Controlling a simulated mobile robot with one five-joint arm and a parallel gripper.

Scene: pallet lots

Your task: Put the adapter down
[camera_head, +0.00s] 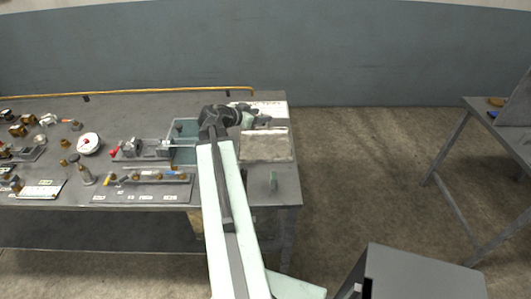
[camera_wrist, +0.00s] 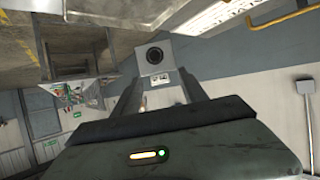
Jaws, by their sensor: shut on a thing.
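My gripper (camera_wrist: 157,92) is shut on the adapter (camera_wrist: 153,58), a small pale grey block with a dark round hole and a small marked plate below it. The two fingers reach it from either side in the wrist view. In the head view my gripper (camera_head: 256,119) is over the right end of the workbench (camera_head: 230,200), near the pale flat tray (camera_head: 264,146). The adapter is too small there to make out clearly, and its height above the bench cannot be told.
A teal bin (camera_head: 185,130), a clamp fixture (camera_head: 140,149) and a tool rack (camera_head: 140,188) lie left of my arm. A round white gauge (camera_head: 88,143) and several small brass parts are farther left.

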